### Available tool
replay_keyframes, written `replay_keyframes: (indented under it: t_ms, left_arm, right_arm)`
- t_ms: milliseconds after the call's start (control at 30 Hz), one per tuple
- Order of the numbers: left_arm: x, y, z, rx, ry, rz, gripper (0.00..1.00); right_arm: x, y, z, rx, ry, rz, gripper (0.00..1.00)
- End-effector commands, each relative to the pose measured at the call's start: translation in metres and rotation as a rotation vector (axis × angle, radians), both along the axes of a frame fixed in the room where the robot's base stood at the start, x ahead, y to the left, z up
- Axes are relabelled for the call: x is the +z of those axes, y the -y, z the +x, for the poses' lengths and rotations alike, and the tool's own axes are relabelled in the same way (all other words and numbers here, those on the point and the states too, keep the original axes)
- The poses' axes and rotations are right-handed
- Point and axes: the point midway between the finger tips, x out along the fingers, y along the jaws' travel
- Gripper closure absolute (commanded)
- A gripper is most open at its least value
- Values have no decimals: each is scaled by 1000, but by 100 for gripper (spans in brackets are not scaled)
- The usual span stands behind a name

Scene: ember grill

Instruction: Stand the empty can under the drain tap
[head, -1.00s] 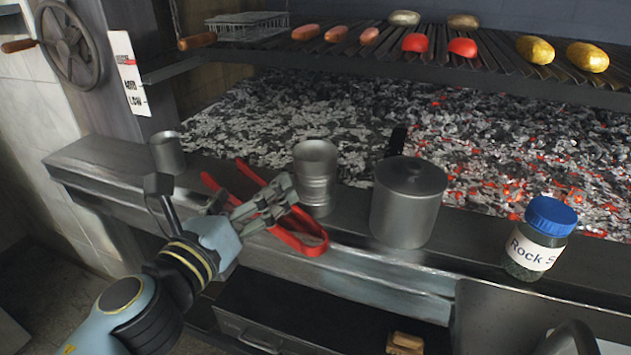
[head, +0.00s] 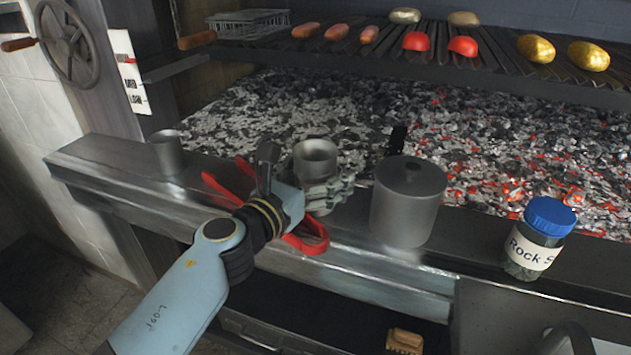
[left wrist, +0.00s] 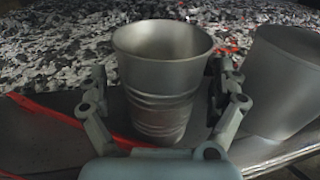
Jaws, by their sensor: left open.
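The ribbed grey metal can (head: 316,163) stands upright on the steel ledge in front of the embers. It looks empty from above. In the left wrist view the can (left wrist: 162,85) stands between the two fingers of my left gripper (left wrist: 164,95), one finger on each side. The left gripper (head: 322,192) is open around the can; contact cannot be told. I cannot make out a drain tap in either view. My right gripper is not in view.
Red-handled tongs (head: 312,238) lie on the ledge beside the can. A larger lidded pot (head: 407,205) stands close to its right, then a rock salt jar (head: 538,240). A small plain metal cup (head: 167,152) stands at the left. Glowing embers (head: 470,150) lie behind.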

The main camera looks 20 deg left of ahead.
Motion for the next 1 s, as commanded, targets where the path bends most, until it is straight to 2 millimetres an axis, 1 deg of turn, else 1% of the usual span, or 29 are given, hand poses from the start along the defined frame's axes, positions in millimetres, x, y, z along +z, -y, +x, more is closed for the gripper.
replay_keyframes:
  t_ms: [233, 700, 1000]
  left_arm:
    - [0, 1, 2, 1, 0, 0, 3]
    - [0, 1, 2, 1, 0, -1, 64]
    - [2, 0, 2, 1, 1, -1, 64]
  right_arm:
    - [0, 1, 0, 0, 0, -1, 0]
    - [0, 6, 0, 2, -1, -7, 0]
    - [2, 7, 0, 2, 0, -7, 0]
